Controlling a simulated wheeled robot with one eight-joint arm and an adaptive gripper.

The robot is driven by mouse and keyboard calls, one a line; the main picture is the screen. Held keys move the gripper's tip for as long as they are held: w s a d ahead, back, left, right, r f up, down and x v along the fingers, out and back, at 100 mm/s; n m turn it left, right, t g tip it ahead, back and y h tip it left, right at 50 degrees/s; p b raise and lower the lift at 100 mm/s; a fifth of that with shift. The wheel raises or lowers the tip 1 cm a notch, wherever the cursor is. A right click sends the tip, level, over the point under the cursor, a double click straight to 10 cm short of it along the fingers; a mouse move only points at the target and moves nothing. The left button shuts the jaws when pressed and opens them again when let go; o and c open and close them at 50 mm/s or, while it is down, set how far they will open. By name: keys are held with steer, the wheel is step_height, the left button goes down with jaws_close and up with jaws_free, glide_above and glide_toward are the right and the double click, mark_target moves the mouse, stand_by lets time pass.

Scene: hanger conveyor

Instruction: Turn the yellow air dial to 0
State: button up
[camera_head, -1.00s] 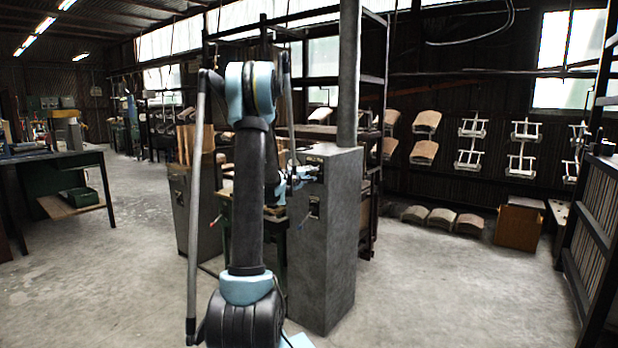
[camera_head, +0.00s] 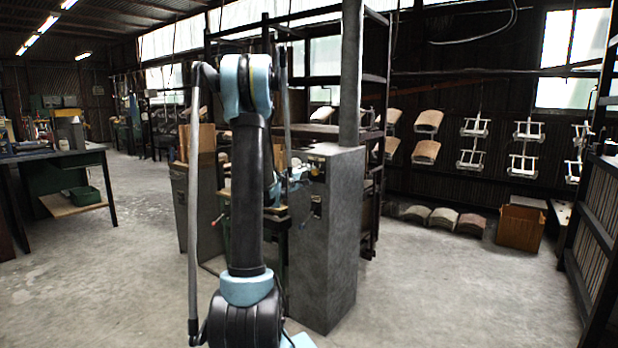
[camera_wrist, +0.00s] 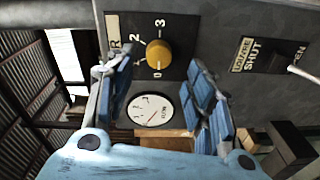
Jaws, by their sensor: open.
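The yellow air dial (camera_wrist: 158,53) is a round knob on a dark plate with the marks 0, 2 and 3 around it. I cannot make out which mark it points to. My gripper (camera_wrist: 161,88) is open, with one blue finger left of the dial and the other right of it, lower in the picture. No contact with the dial shows. In the head view, my gripper (camera_head: 291,179) is at the upper part of the grey cabinet (camera_head: 328,235). The dial cannot be made out there.
A white round gauge (camera_wrist: 153,110) sits below the dial, between the fingers. A switch plate (camera_wrist: 265,52) marked SHUT and OPEN, with a pale lever, is at the right. A grey post (camera_head: 351,75) rises from the cabinet.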

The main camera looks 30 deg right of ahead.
steer(key=v, duration=0.7)
steer(key=shift+a, duration=0.3)
steer(key=shift+s, duration=0.1)
